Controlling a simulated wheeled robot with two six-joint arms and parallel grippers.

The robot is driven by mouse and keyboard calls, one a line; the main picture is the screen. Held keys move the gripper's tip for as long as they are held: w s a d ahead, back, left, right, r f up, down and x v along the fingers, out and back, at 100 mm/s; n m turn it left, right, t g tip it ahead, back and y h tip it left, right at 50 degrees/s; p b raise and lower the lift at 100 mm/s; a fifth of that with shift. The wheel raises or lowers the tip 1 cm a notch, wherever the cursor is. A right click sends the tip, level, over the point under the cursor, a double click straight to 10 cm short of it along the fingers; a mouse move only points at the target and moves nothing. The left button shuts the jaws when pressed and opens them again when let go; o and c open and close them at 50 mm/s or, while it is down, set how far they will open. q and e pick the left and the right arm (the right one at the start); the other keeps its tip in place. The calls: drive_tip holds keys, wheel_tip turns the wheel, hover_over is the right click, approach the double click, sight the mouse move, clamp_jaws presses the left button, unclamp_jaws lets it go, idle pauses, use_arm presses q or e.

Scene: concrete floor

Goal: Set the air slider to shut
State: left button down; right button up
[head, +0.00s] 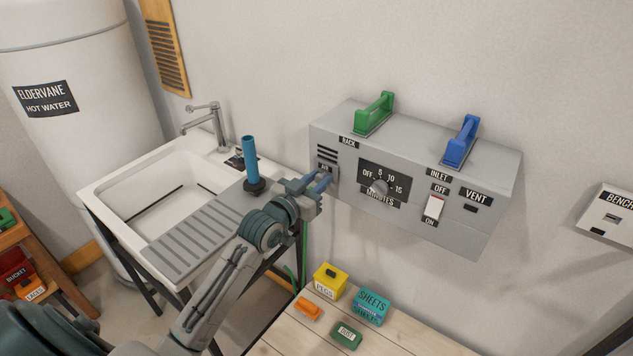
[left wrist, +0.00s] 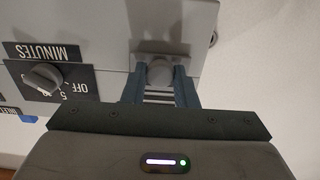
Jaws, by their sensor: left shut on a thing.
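The grey control box (head: 420,170) hangs on the wall. Its air slider is at the left end of the front face, under several dark slots (head: 327,156) and a small label (head: 325,168). My left gripper (head: 322,184) is at that lower left corner and covers the slider in the head view. In the left wrist view, the slider's round grey knob (left wrist: 160,72) sits between the two blue-grey fingers of my left gripper (left wrist: 160,82), which is shut on it. The slots show behind the knob, between the fingers. My right gripper is not in view.
The box also carries a MINUTES dial (head: 379,187), a white switch (head: 433,207), a green handle (head: 374,113) and a blue handle (head: 461,142). A sink (head: 150,185) with a blue upright tube (head: 250,160) stands left. Small boxes lie on the wooden bench (head: 385,335) below.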

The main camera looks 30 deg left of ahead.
use_arm(q)
wheel_tip(320, 180, up, 5)
drive_tip(key=p, duration=0.3)
drive_tip(key=shift+f, duration=0.1)
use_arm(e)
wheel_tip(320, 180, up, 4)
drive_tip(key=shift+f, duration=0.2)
use_arm(q)
drive_tip(key=c, duration=1.2)
unclamp_jaws()
drive_tip(key=shift+f, duration=0.1)
drive_tip(key=shift+s, duration=0.25)
drive_tip(key=shift+s+a+b, duration=0.25)
drive_tip(key=shift+s+b, duration=0.25)
drive_tip(key=shift+s, duration=1.2)
drive_tip(key=shift+s+a+b, duration=0.2)
drive_tip(key=shift+s+b, duration=0.25)
drive_tip(key=shift+s, duration=1.25)
drive_tip(key=shift+s+a+b, duration=0.25)
drive_tip(key=shift+s+b, duration=0.25)
drive_tip(key=shift+s, duration=1.2)
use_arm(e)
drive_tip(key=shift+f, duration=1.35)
